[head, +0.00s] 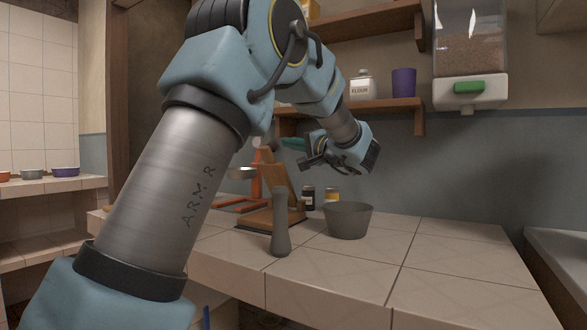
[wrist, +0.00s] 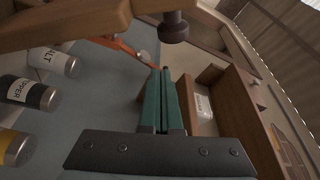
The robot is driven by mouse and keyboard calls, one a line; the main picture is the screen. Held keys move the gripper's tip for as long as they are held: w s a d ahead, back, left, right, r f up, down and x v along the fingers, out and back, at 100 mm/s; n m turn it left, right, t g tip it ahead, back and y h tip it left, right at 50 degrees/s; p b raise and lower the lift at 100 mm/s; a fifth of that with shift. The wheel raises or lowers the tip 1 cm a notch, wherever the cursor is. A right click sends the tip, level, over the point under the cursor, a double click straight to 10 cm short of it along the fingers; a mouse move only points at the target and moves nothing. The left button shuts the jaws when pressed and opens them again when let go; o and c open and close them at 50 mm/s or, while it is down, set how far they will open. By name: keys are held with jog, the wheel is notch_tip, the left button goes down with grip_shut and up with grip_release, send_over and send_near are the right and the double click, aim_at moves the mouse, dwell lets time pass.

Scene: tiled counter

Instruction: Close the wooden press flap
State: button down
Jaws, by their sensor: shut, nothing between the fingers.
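The wooden press (head: 268,220) stands on the tiled counter, behind the grey pestle. Its flap (head: 281,174) is raised and leans back at a steep angle. In the wrist view, a wooden part that looks like the flap (wrist: 65,24) crosses the top left, close to the camera. A dark round knob (wrist: 174,28) shows beside it. My gripper (head: 284,142) is above the flap, with teal fingers pointing left. In the wrist view my gripper (wrist: 160,72) is shut and empty. The fingers look apart from the flap there; the exact gap is unclear.
A grey pestle (head: 281,228) stands in front of the press, and a grey bowl (head: 349,221) is at its right. Small jars (head: 308,198) stand behind. An orange stand (head: 258,182) is at the left. Shelves (head: 385,105) are on the wall. The counter's right side is clear.

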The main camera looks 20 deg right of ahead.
aim_at(278, 163)
jog(key=s+a+f+n+b, duration=0.1)
jog(key=b, duration=0.5)
jog(key=shift+s+a+f+n, duration=0.3)
jog(key=shift+s+a+n, duration=0.05)
jog(key=shift+a+n, duration=0.05)
jog(key=s+a+n+y+b, duration=0.1)
jog(key=b, duration=0.3)
jog(key=s+a+f+n+b, duration=0.1)
jog(key=n+b, duration=0.1)
jog(key=b, duration=0.3)
jog(key=shift+s+a+f+t+y, duration=0.15)
jog(key=shift+s+a+t+y, duration=0.15)
jog(key=shift+y, duration=0.1)
jog(key=s+a+f+n+y+b, duration=0.2)
jog(key=s+a+f+n+b, duration=0.2)
jog(key=b, duration=1.1)
jog(key=shift+a+n+b, duration=0.15)
jog(key=shift+n+b, duration=0.2)
jog(key=shift+n, duration=0.15)
